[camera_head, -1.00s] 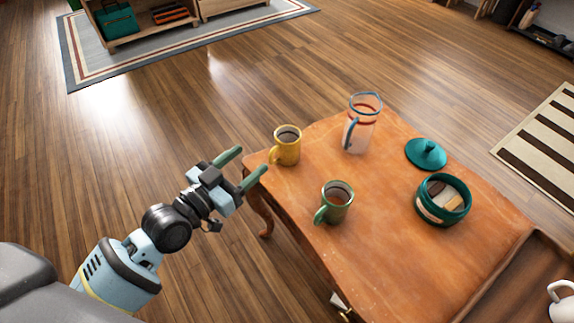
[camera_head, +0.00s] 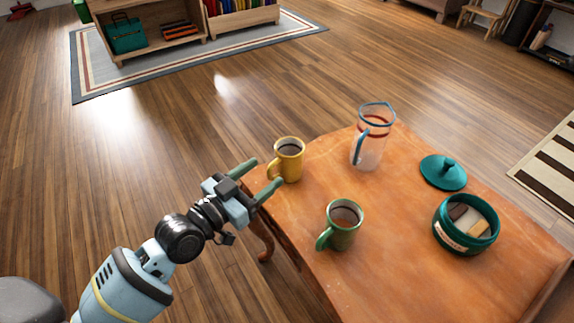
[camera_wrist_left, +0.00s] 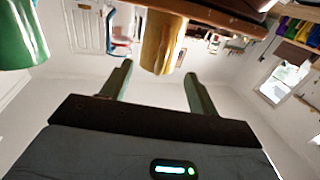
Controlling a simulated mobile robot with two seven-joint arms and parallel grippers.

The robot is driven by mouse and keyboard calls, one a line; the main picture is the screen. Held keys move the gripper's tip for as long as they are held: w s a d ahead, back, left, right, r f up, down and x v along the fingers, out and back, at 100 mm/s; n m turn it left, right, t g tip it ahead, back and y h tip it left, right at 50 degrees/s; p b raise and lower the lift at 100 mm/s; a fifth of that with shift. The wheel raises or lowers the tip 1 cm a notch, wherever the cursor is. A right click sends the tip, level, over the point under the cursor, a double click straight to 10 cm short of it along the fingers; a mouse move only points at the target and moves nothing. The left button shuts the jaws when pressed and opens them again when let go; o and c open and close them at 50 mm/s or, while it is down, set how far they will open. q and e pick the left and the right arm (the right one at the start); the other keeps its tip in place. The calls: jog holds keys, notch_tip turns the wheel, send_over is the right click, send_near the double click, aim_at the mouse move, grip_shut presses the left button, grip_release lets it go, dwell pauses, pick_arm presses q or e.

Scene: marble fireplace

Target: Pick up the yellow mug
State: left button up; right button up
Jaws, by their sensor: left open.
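The yellow mug (camera_head: 289,160) stands upright at the left edge of the wooden table (camera_head: 350,288), with a dark drink inside and its handle toward my left gripper. My left gripper (camera_head: 264,175) is open and empty, just left of the mug, its fingers pointing toward it. In the left wrist view the mug (camera_wrist_left: 160,45) shows upside down, ahead of and between the two open fingertips (camera_wrist_left: 158,78). The fingers appear short of the mug's body. My right gripper is not in view.
A green mug (camera_head: 343,226) stands nearby on the table, and shows in the wrist view (camera_wrist_left: 20,35). A clear pitcher (camera_head: 369,150) is behind right. A teal lid (camera_head: 443,173) and teal container (camera_head: 465,228) lie farther right. Floor left of the table is open.

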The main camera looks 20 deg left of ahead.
aim_at(267, 172)
pick_arm(q)
jog(key=b+x, duration=0.1)
jog(key=x, duration=0.3)
jog(key=shift+w+d+f+b, duration=0.1)
jog(key=shift+w+f+b, duration=0.1)
jog(key=shift+b, duration=0.2)
jog(key=shift+w+d+r, duration=0.1)
jog(key=shift+w+d, duration=0.05)
jog(key=shift+w, duration=0.15)
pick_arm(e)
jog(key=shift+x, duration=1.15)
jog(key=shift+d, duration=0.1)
